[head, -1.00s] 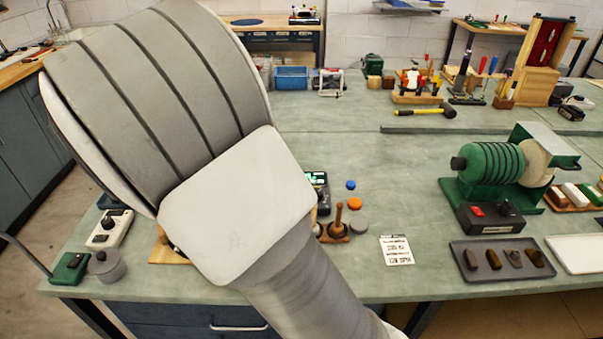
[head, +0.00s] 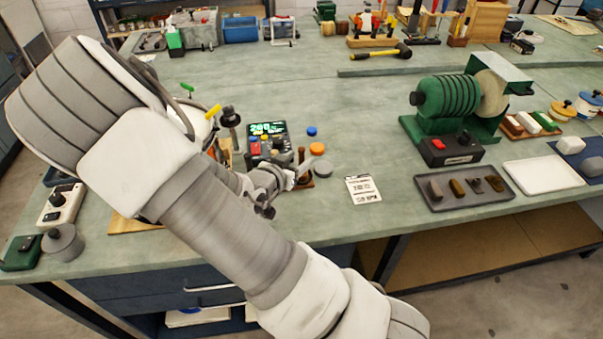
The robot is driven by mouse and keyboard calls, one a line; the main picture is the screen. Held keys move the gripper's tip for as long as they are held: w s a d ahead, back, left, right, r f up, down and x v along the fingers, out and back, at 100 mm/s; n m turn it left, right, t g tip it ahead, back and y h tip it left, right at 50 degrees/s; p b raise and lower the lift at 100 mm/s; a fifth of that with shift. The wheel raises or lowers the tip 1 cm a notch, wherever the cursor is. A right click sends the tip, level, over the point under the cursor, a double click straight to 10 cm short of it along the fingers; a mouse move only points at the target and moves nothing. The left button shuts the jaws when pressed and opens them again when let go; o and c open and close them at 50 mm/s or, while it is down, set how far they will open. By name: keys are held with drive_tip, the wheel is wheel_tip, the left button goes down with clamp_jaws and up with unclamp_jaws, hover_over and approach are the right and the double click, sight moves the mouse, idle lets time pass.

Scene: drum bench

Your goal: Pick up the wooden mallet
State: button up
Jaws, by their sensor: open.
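A small brown wooden piece with an upright handle (head: 302,156) stands on the bench near the middle. It is partly hidden behind my gripper, and I cannot tell for sure that it is the wooden mallet. My gripper (head: 291,180) is in front of it, low over the bench, seen small and from the side. The jaws are open, and I see nothing held between them. I cannot tell whether the fingers touch the wooden piece. A hammer with a yellow handle and black head (head: 383,53) lies farther back.
A meter with a lit green display (head: 267,133) stands just left of the wooden piece. Orange (head: 317,149), blue and grey discs lie close by. A printed card (head: 363,189) lies to the right. A green drum machine (head: 455,105) and a dark tray (head: 463,188) stand farther right.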

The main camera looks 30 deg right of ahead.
drive_tip(key=shift+r+b+x, duration=0.1)
drive_tip(key=shift+b+x, duration=0.1)
drive_tip(key=shift+x, duration=1.15)
drive_tip(key=shift+r+b+x, duration=0.15)
drive_tip(key=shift+b+x, duration=0.05)
drive_tip(key=shift+x, duration=1.15)
clamp_jaws()
